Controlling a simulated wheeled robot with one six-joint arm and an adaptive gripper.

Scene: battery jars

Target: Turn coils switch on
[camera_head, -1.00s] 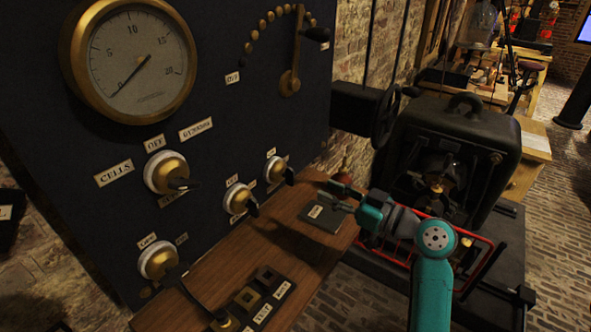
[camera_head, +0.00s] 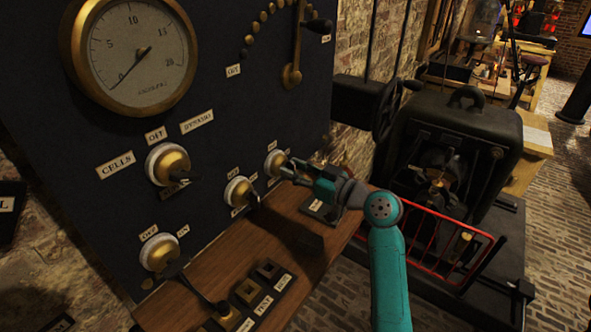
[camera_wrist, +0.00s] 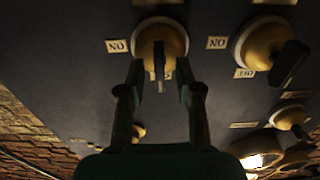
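Several round brass switches with white rims and dark levers sit on the black panel. My gripper (camera_head: 288,171) is at the rightmost small switch (camera_head: 274,161); no "coils" label is legible, so I cannot confirm which switch is coils. In the wrist view, my gripper (camera_wrist: 160,78) is open, its two fingers spread on either side of that switch's lever (camera_wrist: 158,64). A gap shows between lever and fingers. An upside-down "ON" label (camera_wrist: 117,46) is beside this switch. In the head view, the fingers partly hide its lever.
Another small switch (camera_head: 237,192) is close on the left; a lower one (camera_head: 158,252) and the "CELLS" switch (camera_head: 168,164) are farther left. A wooden shelf (camera_head: 225,255) juts out below. A black machine (camera_head: 452,150) with a red rail (camera_head: 450,225) stands right.

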